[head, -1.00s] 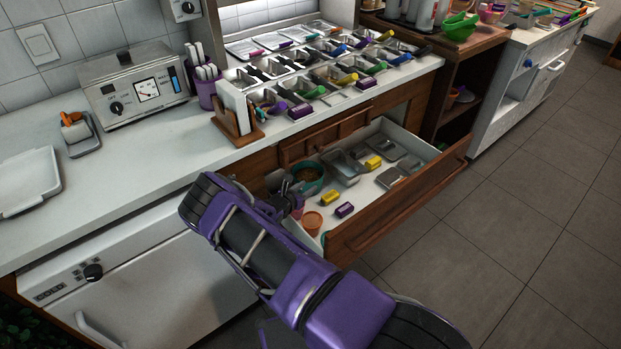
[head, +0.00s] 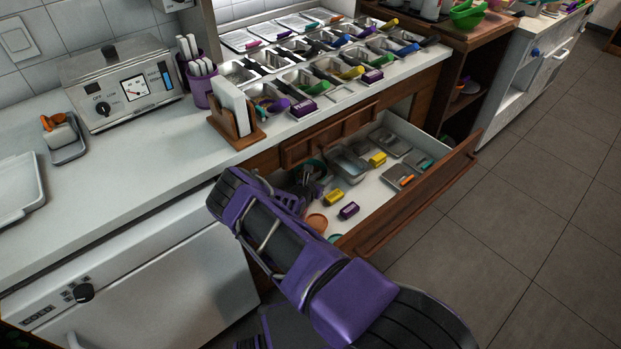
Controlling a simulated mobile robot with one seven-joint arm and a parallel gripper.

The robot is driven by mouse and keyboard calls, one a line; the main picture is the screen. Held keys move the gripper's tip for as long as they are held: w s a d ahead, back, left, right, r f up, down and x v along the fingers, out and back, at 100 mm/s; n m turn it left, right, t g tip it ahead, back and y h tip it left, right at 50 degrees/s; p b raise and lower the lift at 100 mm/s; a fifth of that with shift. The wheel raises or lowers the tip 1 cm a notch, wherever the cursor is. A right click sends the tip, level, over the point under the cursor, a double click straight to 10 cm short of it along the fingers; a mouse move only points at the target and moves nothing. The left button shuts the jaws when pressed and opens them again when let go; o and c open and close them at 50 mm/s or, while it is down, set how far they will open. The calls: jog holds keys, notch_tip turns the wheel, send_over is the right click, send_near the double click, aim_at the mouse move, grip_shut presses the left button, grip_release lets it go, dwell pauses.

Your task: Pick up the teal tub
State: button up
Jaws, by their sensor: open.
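The open drawer (head: 385,210) holds the teal tub (head: 323,168), a round tub at its back left corner. Only part of its teal rim shows; my gripper hides much of it. My gripper (head: 311,183) is over the left end of the drawer with its dark fingers at the tub. The fingers are open, but their exact place around or beside the rim is hard to tell. I cannot tell whether they touch it.
Nearby in the drawer are a yellow block (head: 334,197), a purple block (head: 348,210), an orange round lid (head: 317,222) and metal pans (head: 350,165). The counter (head: 120,190) overhangs behind. The drawer's wooden front (head: 410,200) is a raised edge.

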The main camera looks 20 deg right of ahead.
jog(key=shift+s, duration=0.1)
grip_shut()
jog(key=shift+a, duration=0.1)
dwell(1.1)
